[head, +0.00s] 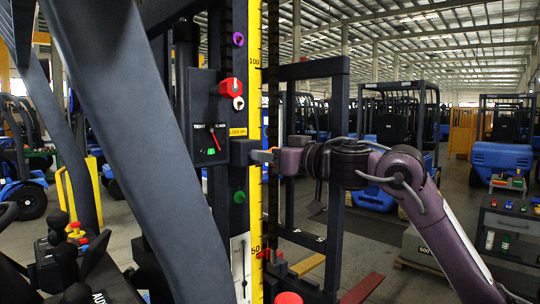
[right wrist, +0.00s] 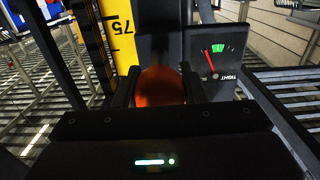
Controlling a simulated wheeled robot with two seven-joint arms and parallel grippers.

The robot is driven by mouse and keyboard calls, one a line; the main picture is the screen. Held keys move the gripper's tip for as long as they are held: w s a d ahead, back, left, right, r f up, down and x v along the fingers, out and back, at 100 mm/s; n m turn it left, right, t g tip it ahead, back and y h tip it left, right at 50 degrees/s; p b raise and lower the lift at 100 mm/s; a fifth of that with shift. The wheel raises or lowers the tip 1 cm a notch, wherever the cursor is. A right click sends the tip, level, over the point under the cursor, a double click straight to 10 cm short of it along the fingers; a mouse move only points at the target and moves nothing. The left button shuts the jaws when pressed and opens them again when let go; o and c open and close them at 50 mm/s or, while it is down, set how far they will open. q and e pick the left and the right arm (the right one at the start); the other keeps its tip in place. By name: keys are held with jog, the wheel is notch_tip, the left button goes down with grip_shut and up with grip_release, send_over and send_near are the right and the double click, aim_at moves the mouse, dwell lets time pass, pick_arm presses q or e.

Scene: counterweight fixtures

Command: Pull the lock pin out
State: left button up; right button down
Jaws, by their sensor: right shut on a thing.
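The lock pin's orange-red knob (right wrist: 160,87) sits between the two dark fingers of my right gripper (right wrist: 160,92) in the right wrist view. The fingers are shut on it. In the head view my right gripper (head: 266,156) reaches in from the right, level with a dark block on the mast, just below a yellow label (head: 238,132) that seems to read LOCK PIN. The pin's shaft is hidden, so I cannot tell how deep it sits. My left gripper is not in view.
A tension gauge (head: 210,142) marked TIGHT and SLACK is left of the block. A yellow scale (head: 255,100) runs up the mast. Red (head: 231,87), purple (head: 238,39) and green (head: 239,197) knobs are nearby. A dark upright frame (head: 337,150) stands behind my right arm.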

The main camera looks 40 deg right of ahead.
jog(key=c, duration=1.3)
grip_release()
jog(key=o, duration=0.4)
jog(key=shift+s, duration=0.2)
jog(key=shift+s+d+f+b, duration=0.1)
jog(key=shift+s+b, duration=0.2)
jog(key=shift+b, duration=0.2)
jog(key=s+b, duration=0.1)
jog(key=s, duration=0.1)
jog(key=s+b, duration=0.2)
jog(key=s, duration=0.1)
jog(key=s+b, duration=0.1)
jog(key=s, duration=0.1)
jog(key=shift+s+d, duration=0.15)
jog(key=shift+d, duration=0.1)
